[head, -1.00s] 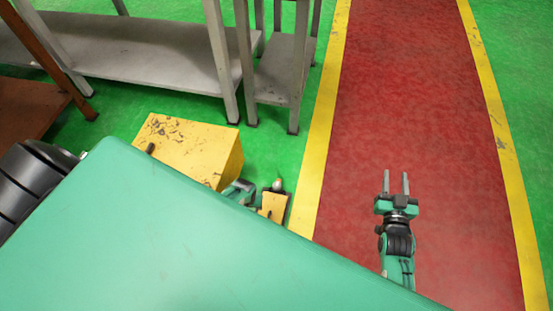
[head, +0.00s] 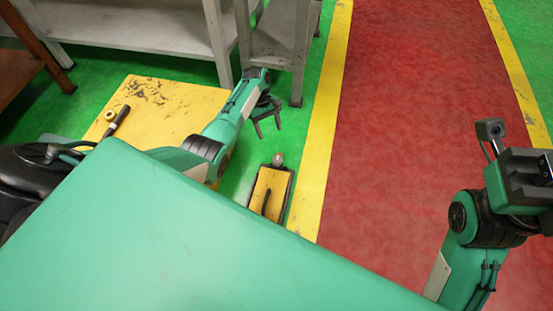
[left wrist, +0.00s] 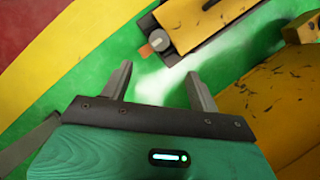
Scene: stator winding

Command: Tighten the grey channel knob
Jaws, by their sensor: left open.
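The grey knob (head: 278,159) sits at the far end of a narrow yellow block with dark edges (head: 276,183). In the left wrist view the knob (left wrist: 157,43) is a round grey piece at the block's near end, with a small orange-brown piece beside it. My left gripper (head: 268,132) is open and empty, up and slightly left of the knob in the head view. In the left wrist view its fingertips (left wrist: 159,70) point toward the knob, apart from it. My right gripper is cut off at the right edge; its dark body (head: 525,180) shows but its fingertips do not.
A scuffed yellow surface (head: 170,105) lies left of the block, with a dark rod and tan ring (head: 115,120) on it. A grey shelf (head: 150,30) stands behind. The red walkway (head: 415,100) on the right is clear.

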